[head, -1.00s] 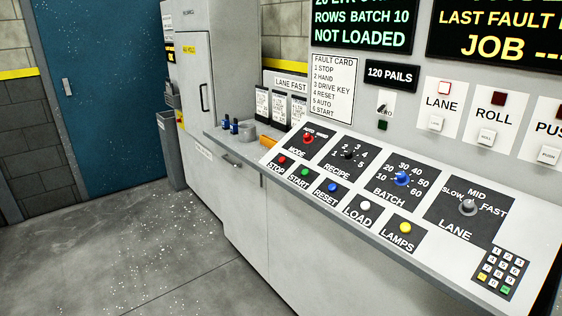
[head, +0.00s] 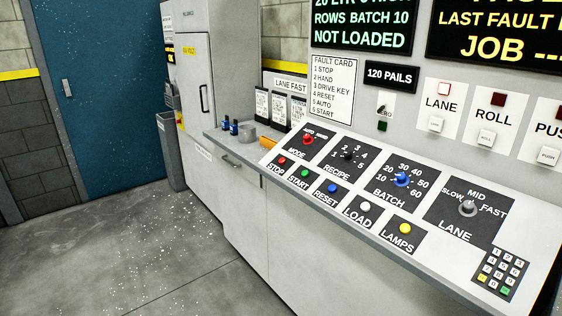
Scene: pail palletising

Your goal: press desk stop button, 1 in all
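The red stop button (head: 282,160) sits on a dark plate labelled STOP at the left end of the sloped control desk (head: 330,222). It is the leftmost of the front row of buttons. The green start button (head: 304,173) is just to its right, and the red mode knob (head: 308,138) is above it. Nothing covers the stop button. Neither of my grippers is in the head view.
Further right on the desk are the blue reset button (head: 332,188), white load button (head: 364,206), yellow lamps button (head: 404,228) and a keypad (head: 499,271). A grey cabinet (head: 203,100) and blue door (head: 105,90) stand left. The floor (head: 120,250) in front is clear.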

